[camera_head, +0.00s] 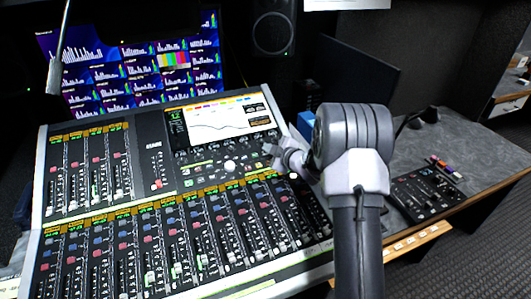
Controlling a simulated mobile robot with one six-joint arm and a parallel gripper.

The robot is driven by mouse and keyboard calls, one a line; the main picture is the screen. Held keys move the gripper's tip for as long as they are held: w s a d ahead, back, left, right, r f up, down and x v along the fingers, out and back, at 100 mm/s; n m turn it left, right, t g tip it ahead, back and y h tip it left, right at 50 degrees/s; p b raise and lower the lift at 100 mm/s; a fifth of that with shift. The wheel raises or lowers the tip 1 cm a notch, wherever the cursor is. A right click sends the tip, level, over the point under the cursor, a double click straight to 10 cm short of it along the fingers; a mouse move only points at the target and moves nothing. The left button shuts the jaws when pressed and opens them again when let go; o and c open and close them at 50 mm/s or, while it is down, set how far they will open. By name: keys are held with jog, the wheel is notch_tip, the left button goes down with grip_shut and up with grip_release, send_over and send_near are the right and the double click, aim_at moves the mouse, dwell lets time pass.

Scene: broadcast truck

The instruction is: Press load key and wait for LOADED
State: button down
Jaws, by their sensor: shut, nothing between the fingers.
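A large mixing console (150,215) fills the left and middle of the view, with rows of faders, coloured keys and a lit screen (220,118) showing a curve. My gripper (272,154) is shut and empty. In the picture it lies at the console's upper right part, just below and right of the screen. I cannot tell whether it touches the surface. I cannot make out which key is the load key, and no LOADED text is readable. My arm hides part of the console's right edge and the desk behind it.
A small black control panel (426,193) lies on the grey desk (470,150) to the right, with coloured pieces (444,166) behind it. A blue box (306,124) stands behind my gripper. Monitors with meters (130,65) and a speaker (272,27) are at the back. A gooseneck microphone (55,72) hangs at upper left.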

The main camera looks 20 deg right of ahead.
jog(key=shift+f, duration=0.15)
jog(key=shift+w+f+b, duration=0.15)
jog(key=shift+f+b, duration=0.1)
jog(key=shift+b, duration=0.2)
jog(key=shift+w+f+b, duration=0.2)
jog(key=shift+f+b, duration=0.2)
dwell(0.4)
jog(key=shift+r, duration=0.15)
jog(key=shift+s+r+p, duration=0.35)
jog(key=shift+r+p, duration=0.05)
jog(key=shift+r, duration=0.25)
jog(key=r+p, duration=0.1)
jog(key=s+r, duration=0.1)
jog(key=r, duration=0.1)
jog(key=s+r+p, duration=0.1)
jog(key=shift+r+p, duration=0.25)
jog(key=shift+p, duration=0.05)
dwell(0.7)
